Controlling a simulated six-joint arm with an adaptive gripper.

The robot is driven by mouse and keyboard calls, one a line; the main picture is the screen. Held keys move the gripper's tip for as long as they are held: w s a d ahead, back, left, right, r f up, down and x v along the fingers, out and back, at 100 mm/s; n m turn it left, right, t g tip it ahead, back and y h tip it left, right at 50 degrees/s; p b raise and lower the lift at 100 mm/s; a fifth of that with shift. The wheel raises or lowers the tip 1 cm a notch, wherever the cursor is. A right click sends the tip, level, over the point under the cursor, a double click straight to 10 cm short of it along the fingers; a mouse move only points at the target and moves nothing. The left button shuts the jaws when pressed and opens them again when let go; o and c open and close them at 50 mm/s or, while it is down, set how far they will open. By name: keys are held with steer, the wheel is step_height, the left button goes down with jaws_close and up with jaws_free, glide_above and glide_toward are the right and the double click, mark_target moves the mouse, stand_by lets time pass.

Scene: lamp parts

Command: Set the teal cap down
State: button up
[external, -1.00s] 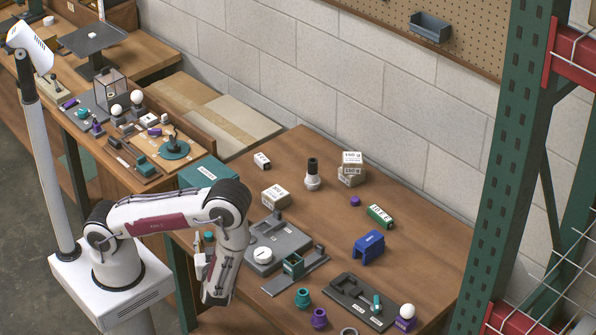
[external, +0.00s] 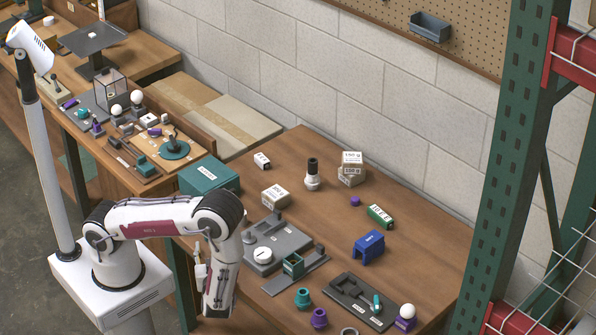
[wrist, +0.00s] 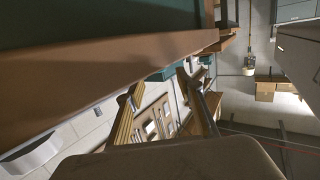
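My gripper (wrist: 160,84) shows in the wrist view with its two fingers apart, and I make out nothing held between them. In the external view my gripper (external: 199,258) is small and partly hidden by my forearm, beside the near left side of the brown table (external: 310,225). I cannot tell for sure which part is the teal cap. A teal, cup-like part (external: 302,298) stands near the table's front, and a small teal piece (external: 376,304) lies on a dark tray (external: 352,308). The spot beside my wrist is hidden by my arm.
A grey fixture (external: 285,240) with a white disc and a teal block stands near my arm. A blue bracket (external: 369,247), a purple part (external: 319,318) and a white ball on a purple base (external: 405,318) stand to the right. The table's middle is mostly clear.

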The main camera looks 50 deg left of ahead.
steer(key=shift+v, duration=1.5)
steer(key=shift+o, duration=0.5)
steer(key=shift+a, duration=0.1)
steer(key=shift+w+r, duration=0.1)
steer(key=shift+w, duration=0.05)
steer(key=shift+w+a+r+n+g, duration=0.2)
steer(key=shift+w+r+n+g, duration=0.2)
steer(key=shift+r+n+g, duration=0.25)
steer(key=shift+w+a+r+n+g, duration=0.2)
steer(key=shift+w+r+n+g, duration=0.25)
steer(key=shift+r+n, duration=0.25)
steer(key=shift+w+a+r+n+g+h, duration=0.15)
steer(key=shift+w+r+n+g+h, duration=0.15)
steer(key=shift+r+g, duration=0.25)
steer(key=shift+g+h, duration=0.25)
steer(key=shift+h, duration=0.05)
steer(key=shift+s+d+f+m, duration=0.2)
steer(key=shift+f+m, duration=0.1)
steer(key=shift+m, duration=0.15)
steer(key=shift+w+a, duration=0.1)
steer(key=shift+a, duration=0.05)
